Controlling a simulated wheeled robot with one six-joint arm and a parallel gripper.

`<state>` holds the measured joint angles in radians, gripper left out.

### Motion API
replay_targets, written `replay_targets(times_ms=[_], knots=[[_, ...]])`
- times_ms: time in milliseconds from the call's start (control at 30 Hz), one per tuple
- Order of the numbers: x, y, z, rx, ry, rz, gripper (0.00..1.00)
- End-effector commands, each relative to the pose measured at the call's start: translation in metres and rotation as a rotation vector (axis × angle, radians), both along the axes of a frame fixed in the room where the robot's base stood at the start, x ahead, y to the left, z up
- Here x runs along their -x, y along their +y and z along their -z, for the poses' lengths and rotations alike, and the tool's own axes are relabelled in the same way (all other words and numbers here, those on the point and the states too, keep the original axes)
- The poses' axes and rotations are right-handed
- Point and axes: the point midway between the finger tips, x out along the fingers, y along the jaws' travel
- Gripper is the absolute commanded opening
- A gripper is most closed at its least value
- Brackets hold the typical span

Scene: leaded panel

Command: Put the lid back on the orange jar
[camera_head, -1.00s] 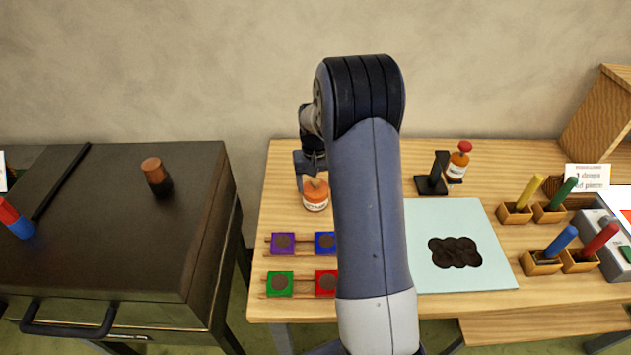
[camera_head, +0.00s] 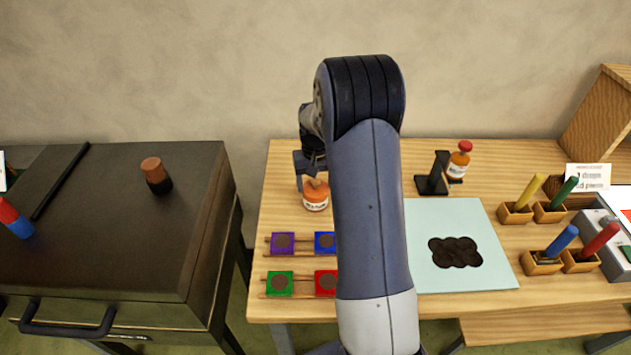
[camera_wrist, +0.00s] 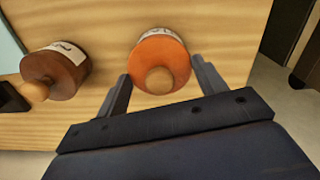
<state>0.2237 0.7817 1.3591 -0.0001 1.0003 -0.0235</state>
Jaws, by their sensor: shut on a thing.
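The orange jar (camera_head: 315,204) stands upright on the wooden table, left of my arm, with a white label on its side. Its orange lid with a round knob (camera_head: 316,187) is at the top of the jar. In the wrist view, the round orange lid (camera_wrist: 149,52) and its tan knob lie between my two fingers. My gripper (camera_wrist: 161,68) is shut on the lid, one finger at each side. I cannot tell whether the lid is fully seated. My arm hides part of the table right of the jar.
A brown knobbed jar (camera_wrist: 68,75) stands beside the orange jar in the wrist view. A black stand (camera_head: 433,184) and a red-capped bottle (camera_head: 459,163) are right of my arm. Coloured square holders (camera_head: 281,243) lie in front; a pale mat (camera_head: 490,270) is at right.

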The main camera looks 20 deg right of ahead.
Motion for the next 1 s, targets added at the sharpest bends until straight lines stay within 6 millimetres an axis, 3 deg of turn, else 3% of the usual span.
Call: replay_targets(times_ms=[900, 933, 1000], knots=[[-0.0001, 0.0, 0.0014, 0.0, 0.0, 0.0, 0.45], [-0.0001, 0.0, 0.0015, 0.0, 0.0, 0.0, 0.68], [-0.0001, 0.0, 0.0015, 0.0, 0.0, 0.0, 0.73]])
